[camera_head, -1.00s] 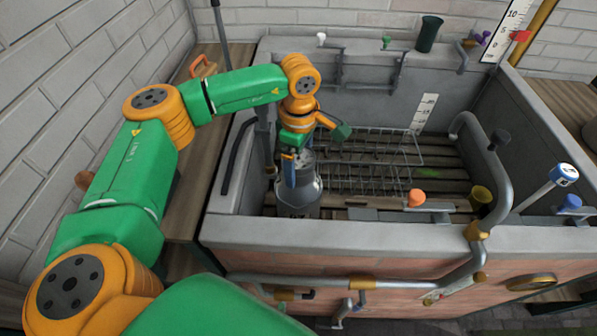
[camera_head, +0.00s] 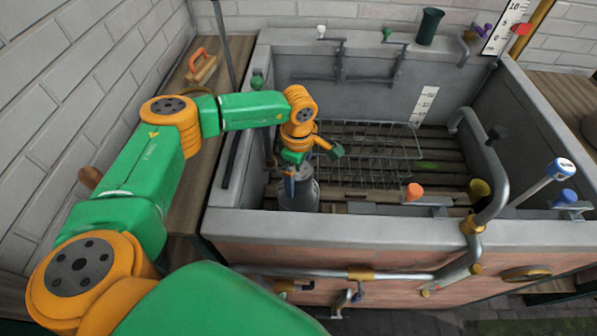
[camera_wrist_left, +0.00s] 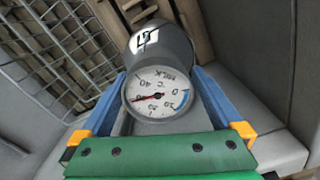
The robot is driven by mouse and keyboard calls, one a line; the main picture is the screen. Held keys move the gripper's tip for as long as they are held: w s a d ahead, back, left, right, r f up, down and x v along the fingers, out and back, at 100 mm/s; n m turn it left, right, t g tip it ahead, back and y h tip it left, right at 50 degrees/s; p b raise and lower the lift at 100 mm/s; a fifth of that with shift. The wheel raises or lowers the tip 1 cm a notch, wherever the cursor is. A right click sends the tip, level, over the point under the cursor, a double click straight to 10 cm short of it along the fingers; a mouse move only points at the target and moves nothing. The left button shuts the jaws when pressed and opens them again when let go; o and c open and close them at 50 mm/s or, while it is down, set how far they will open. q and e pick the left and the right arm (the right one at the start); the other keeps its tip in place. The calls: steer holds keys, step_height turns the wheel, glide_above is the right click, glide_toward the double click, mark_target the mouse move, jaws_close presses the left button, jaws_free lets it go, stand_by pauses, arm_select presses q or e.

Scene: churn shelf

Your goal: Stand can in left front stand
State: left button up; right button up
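The can (camera_head: 299,197) is a grey metal churn inside the left front corner of the stone tub (camera_head: 380,226). Its lower end is hidden behind the tub's front wall. My left gripper (camera_head: 300,176) is over its top, one blue finger showing. In the left wrist view the two blue fingers of the gripper (camera_wrist_left: 159,76) flank the can (camera_wrist_left: 165,45) closely, with a round milk thermometer dial (camera_wrist_left: 158,92) between them. The can has a white label. The left front stand cannot be made out; I cannot tell whether the can touches it. My right gripper is not in view.
A wire rack (camera_head: 375,153) lies to the right of the can over the slatted floor. An orange knob (camera_head: 413,192) and a bent pipe (camera_head: 497,185) are farther right. A wooden bench with an orange-handled brush (camera_head: 200,66) runs left of the tub.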

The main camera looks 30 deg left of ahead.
arm_select(q)
step_height(320, 180, up, 12)
steer(key=shift+f+b, duration=0.2)
steer(key=shift+b, duration=0.9)
steer(key=shift+r, duration=0.2)
